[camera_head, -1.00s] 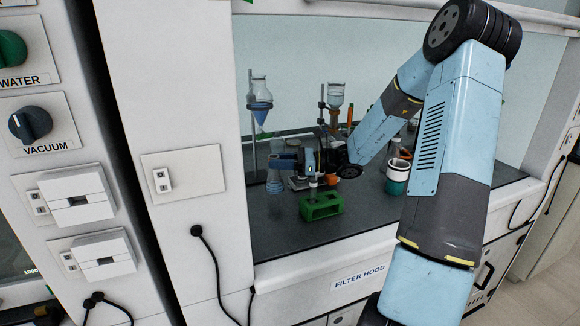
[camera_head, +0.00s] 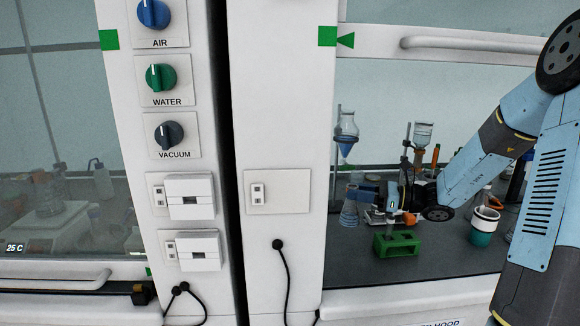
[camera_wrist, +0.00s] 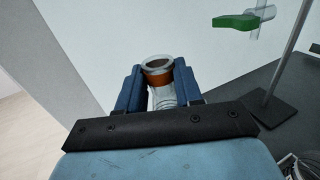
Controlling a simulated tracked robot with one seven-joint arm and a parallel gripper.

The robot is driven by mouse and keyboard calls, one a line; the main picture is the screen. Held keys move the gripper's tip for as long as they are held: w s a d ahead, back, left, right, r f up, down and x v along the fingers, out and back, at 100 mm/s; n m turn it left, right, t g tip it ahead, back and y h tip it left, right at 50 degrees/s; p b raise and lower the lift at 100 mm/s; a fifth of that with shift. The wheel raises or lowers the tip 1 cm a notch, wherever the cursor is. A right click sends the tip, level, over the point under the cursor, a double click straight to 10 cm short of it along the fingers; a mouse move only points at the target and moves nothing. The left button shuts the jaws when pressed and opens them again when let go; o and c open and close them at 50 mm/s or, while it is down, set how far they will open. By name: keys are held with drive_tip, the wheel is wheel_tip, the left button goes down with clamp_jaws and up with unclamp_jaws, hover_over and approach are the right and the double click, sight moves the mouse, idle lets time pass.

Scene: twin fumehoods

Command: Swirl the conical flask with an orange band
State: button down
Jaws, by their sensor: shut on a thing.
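In the wrist view the blue fingers of my gripper (camera_wrist: 156,85) are closed around the neck of a clear glass flask with an orange band (camera_wrist: 158,78). Its open round mouth faces the camera. The rest of its body is mostly hidden by my fingers and the dark gripper bar. In the head view my gripper (camera_head: 364,193) is inside the right hood, with a clear conical flask (camera_head: 348,213) showing just below its fingers. The orange band is too small to make out there, and I cannot tell whether the flask's base touches the worktop.
A stand holding a blue-filled separating funnel (camera_head: 346,145) is behind the flask. A green block-shaped rack (camera_head: 396,244) sits in front and to the right. A white and teal cup (camera_head: 483,227) stands further right. The hood's left wall is close to the flask.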

drive_tip(key=d, duration=0.5)
drive_tip(key=shift+d, duration=0.15)
idle(0.5)
idle(0.6)
